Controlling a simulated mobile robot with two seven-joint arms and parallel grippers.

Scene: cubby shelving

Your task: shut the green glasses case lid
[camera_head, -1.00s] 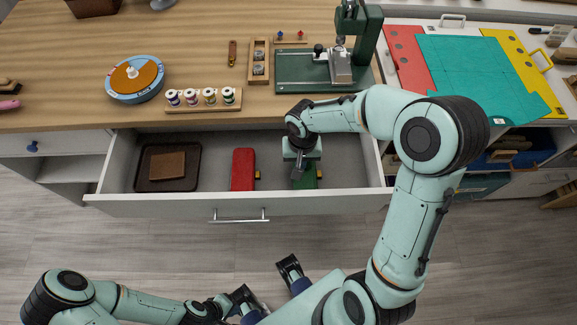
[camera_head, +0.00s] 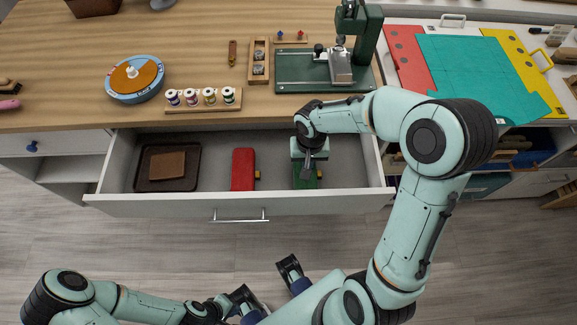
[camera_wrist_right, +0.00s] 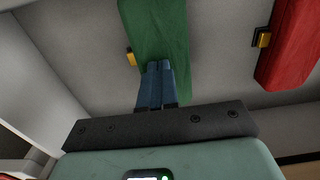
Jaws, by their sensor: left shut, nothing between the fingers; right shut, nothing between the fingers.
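The green glasses case (camera_head: 304,184) lies in the open drawer, partly hidden by my right gripper in the head view. In the right wrist view the case (camera_wrist_right: 155,28) shows a broad green face with a yellow clasp at its left edge. I see no open inside; I cannot tell whether a small gap remains under the lid. My right gripper (camera_head: 307,172) is shut and empty, pointing down over the case. Its blue fingertips (camera_wrist_right: 160,66) are at the green face, touching or very close. My left gripper (camera_head: 243,296) is shut and empty, low in front of the drawer.
A red case (camera_head: 243,169) lies left of the green one in the drawer (camera_head: 225,204). A dark tray (camera_head: 187,184) with a brown block is farther left. The desktop above holds spools (camera_head: 205,98) and a green press stand (camera_head: 300,84). The floor in front is clear.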

